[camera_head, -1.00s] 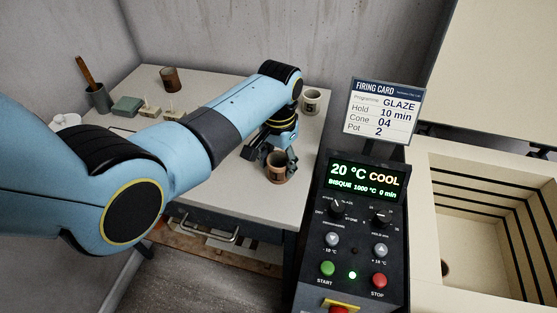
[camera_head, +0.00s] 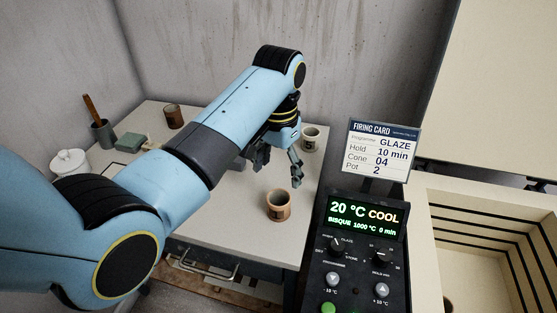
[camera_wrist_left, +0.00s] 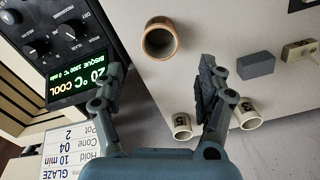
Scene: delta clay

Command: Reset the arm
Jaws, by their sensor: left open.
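My left arm reaches in from the left over the table (camera_head: 232,222). Its gripper (camera_head: 278,173) is open and empty, with its fingers apart above the table. A brown clay pot (camera_head: 278,205) stands upright on the table, nearer the front edge than the gripper and clear of it. In the left wrist view the pot (camera_wrist_left: 160,38) appears beyond the open fingers (camera_wrist_left: 160,78), with its mouth visible. My right gripper is not in view.
The kiln controller (camera_head: 350,250) with its firing card (camera_head: 382,150) stands right of the table, beside the open kiln (camera_head: 470,180). A numbered pot (camera_head: 311,138) stands at the back right.

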